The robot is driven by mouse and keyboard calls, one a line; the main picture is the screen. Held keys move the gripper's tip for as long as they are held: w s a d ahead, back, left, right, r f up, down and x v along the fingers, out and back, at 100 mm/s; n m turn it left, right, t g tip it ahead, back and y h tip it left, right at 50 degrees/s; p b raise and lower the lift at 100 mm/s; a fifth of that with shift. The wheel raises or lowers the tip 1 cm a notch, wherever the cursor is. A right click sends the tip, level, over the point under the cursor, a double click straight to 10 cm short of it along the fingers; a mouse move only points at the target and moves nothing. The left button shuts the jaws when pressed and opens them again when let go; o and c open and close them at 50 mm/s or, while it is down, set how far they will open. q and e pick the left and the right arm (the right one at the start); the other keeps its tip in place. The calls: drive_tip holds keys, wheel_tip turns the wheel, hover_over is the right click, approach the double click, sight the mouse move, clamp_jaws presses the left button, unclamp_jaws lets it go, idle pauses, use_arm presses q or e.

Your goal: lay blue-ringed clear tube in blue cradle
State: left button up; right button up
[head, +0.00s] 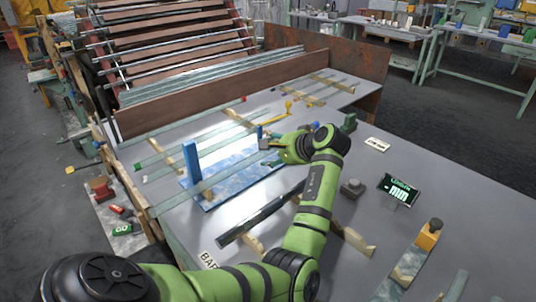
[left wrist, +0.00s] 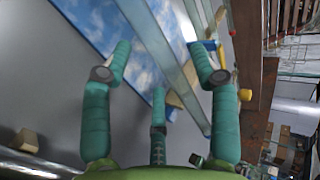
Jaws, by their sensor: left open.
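The blue cradle (head: 190,163) has a tall blue upright at its left end, a shorter blue post at the far end and a cloud-patterned base. The base also shows in the left wrist view (left wrist: 98,27). A long clear tube (head: 172,203) runs across the near side of the cradle toward my left gripper (head: 268,145). In the left wrist view a clear tube (left wrist: 160,50) passes diagonally between the spread fingers of the left gripper (left wrist: 160,75). The gripper is open; contact cannot be told. No blue ring can be made out on this tube. My right gripper is not in view.
Other clear tubes (head: 165,157) lie on wooden supports behind the cradle. A dark bar (head: 262,212) lies in front on wooden rests. A length display (head: 398,189) and a small dark block (head: 352,187) stand right. A brown board (head: 220,88) edges the back.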

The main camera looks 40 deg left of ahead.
use_arm(q)
drive_tip(key=v, duration=0.9)
drive_tip(key=shift+r, duration=0.2)
idle(0.3)
